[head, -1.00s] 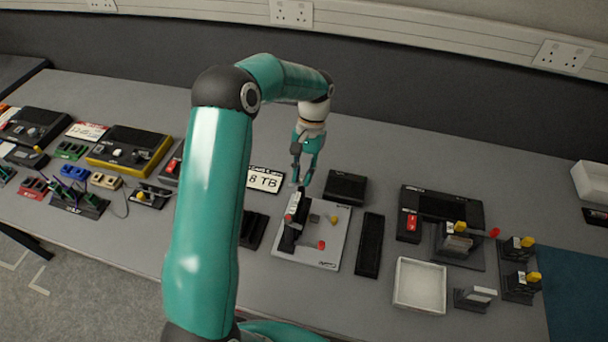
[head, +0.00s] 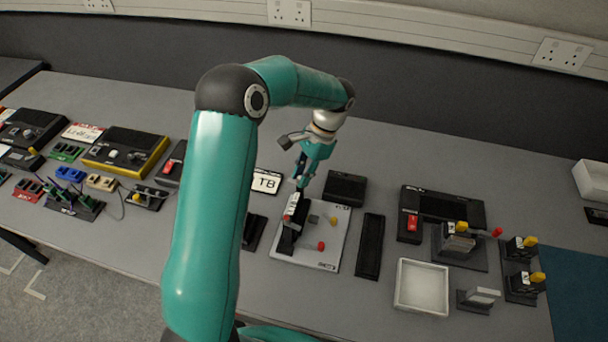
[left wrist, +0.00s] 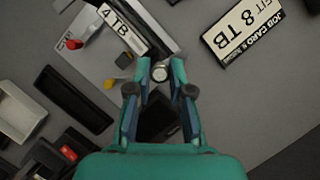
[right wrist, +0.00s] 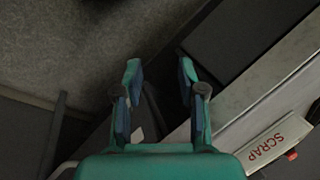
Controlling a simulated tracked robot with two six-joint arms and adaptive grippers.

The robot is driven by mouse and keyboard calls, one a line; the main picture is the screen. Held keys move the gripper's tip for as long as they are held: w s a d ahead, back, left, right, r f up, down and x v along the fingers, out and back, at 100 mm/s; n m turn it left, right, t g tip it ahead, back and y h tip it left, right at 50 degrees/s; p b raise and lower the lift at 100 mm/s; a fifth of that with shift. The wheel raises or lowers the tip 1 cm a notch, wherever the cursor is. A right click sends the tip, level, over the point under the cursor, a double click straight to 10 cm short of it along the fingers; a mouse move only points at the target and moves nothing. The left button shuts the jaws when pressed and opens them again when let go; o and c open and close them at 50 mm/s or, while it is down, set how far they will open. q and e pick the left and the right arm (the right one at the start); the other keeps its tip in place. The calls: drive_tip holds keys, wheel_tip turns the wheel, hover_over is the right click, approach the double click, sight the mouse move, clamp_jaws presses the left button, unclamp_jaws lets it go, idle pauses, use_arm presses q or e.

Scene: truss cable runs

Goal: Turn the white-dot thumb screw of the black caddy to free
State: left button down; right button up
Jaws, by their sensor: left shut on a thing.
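The black caddy (head: 286,242) lies on the light plate (head: 325,258) with a white label at its far end; the label reads "4 TB" in the left wrist view (left wrist: 122,29). A round, pale-topped thumb screw (left wrist: 158,74) is at the caddy's end in the left wrist view. My left gripper (head: 300,186) reaches down to that end, its fingertips (left wrist: 160,72) closed on the screw's two sides. In the head view the screw is too small to make out. My right gripper (right wrist: 157,72) shows only in its wrist view, open and empty.
On the plate are a red knob (head: 321,246) and a yellow piece (head: 333,220). A black box (head: 345,187) stands behind it, a long black tray (head: 370,246) to the right, then an empty white tray (head: 421,287). A "SCRAP" label (right wrist: 267,147) is near my right gripper.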

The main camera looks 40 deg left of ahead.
use_arm(q)
drive_tip(key=shift+w, duration=0.1)
idle(0.3)
drive_tip(key=c, duration=1)
unclamp_jaws()
drive_tip(key=shift+c, duration=0.2)
drive_tip(key=v, duration=1.2)
drive_tip(key=shift+d+f, duration=0.1)
